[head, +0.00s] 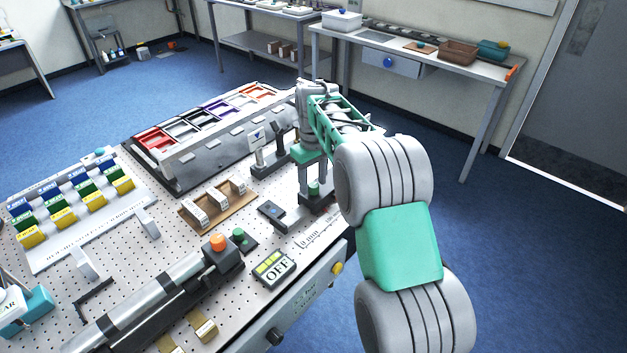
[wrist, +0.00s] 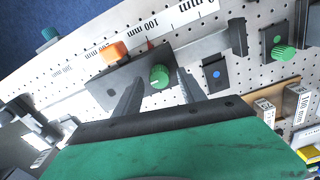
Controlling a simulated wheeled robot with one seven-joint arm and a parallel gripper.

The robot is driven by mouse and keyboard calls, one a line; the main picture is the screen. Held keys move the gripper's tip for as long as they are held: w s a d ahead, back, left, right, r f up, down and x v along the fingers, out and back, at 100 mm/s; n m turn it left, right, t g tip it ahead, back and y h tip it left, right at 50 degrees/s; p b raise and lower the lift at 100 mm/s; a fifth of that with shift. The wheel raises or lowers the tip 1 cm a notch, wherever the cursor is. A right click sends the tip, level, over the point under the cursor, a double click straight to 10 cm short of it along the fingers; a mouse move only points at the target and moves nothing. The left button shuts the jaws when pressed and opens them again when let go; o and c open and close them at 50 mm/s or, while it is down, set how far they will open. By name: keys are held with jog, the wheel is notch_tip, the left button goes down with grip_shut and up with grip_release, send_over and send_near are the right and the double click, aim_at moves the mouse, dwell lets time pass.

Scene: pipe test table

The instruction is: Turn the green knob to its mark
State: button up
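The green knob (wrist: 160,76) stands on a dark plate (wrist: 128,82) in the wrist view, ahead of my gripper. A small red mark (wrist: 151,45) shows near the plate's far edge. My gripper (wrist: 160,82) is open, with one finger on each side of the knob and a gap seemingly left on both sides. In the head view my gripper (head: 314,172) points down over the knob (head: 313,188). The orange block there is hidden behind my arm. I cannot tell the knob's exact angle.
A plate with a blue button (head: 270,210) and a second green knob (head: 238,233) on a black base are beside it. A wooden tray (head: 245,204) with labelled blocks, a post stand (head: 258,158) and an OFF display (head: 275,268) stand around. Perforated table shows between them.

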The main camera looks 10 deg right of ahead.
aim_at(313, 184)
notch_tip(313, 184, up, 8)
jog(key=shift+f+b, duration=0.15)
jog(key=shift+b, duration=0.45)
jog(key=s+r+m+t, duration=0.2)
jog(key=s+r+m, duration=0.15)
jog(key=s, duration=1.25)
jog(key=s+f+m+t, duration=0.1)
jog(key=s+f, duration=0.4)
jog(key=s, duration=0.7)
jog(key=shift+s+f+t, duration=0.15)
jog(key=shift+f+t, duration=0.25)
jog(key=shift+t, duration=0.1)
